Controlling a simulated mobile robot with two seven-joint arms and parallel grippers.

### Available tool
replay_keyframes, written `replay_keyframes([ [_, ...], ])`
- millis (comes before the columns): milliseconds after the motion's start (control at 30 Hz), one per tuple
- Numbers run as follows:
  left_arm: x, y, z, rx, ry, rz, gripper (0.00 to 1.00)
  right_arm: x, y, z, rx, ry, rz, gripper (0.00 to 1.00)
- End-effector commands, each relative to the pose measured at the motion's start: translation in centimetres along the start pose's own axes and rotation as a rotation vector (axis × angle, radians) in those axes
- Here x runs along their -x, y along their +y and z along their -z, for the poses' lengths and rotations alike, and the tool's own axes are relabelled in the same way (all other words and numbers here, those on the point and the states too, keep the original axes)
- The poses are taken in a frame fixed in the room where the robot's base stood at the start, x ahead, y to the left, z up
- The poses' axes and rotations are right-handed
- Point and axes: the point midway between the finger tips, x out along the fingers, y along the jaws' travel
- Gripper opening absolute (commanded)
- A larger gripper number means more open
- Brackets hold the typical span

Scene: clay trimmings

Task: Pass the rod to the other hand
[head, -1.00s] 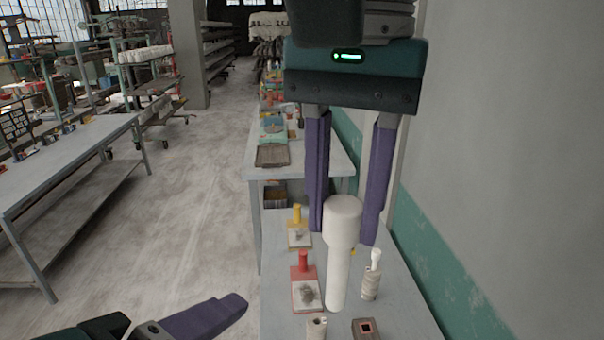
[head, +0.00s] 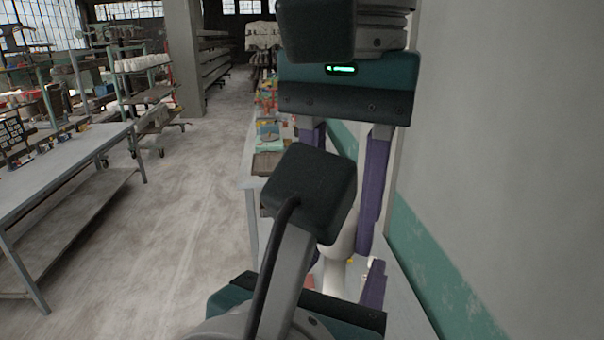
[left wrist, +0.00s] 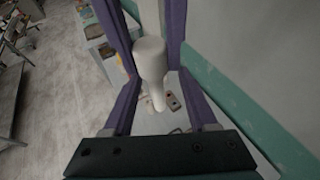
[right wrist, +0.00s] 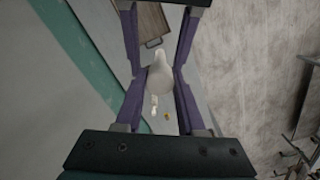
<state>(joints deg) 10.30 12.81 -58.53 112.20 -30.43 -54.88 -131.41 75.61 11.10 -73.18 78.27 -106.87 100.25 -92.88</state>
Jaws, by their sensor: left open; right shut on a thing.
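The rod is white, with a thick rounded head and a thinner shaft. It hangs roughly upright in the head view (head: 335,275), partly hidden behind my left arm. My right gripper (head: 340,243) comes from above, with its purple fingers closed on the thick head. My left gripper (left wrist: 158,76) is open, its fingers on either side of the rod (left wrist: 151,58) in the left wrist view; I cannot tell whether they touch it. The right wrist view shows the rod (right wrist: 160,78) between my right fingers, with the left gripper's fingers (right wrist: 187,38) beyond.
A grey bench (head: 405,300) lies below, along the wall (head: 510,150) on the right; several small items on it are mostly hidden. Another grey table (head: 75,160) stands at the left. The floor (head: 195,200) between is clear.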

Motion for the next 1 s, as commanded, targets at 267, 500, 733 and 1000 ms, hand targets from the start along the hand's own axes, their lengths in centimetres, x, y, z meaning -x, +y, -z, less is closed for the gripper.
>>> replay_keyframes([
  [267,-3.4,0.0,0.0,0.003,0.0,0.0,0.58,0.0,0.0,0.0,0.0,0.0,0.0,0.0],
  [500,-4.0,0.0,0.0,0.004,0.001,0.0,0.58,0.0,0.0,0.0,0.0,0.0,0.0,0.0],
  [733,-4.0,0.0,0.0,0.004,0.001,0.0,0.49,0.0,0.0,0.0,0.0,0.0,0.0,0.0],
  [1000,-3.9,0.0,0.0,0.004,0.001,0.001,0.19,0.0,0.0,0.0,0.0,0.0,0.001,0.0],
])
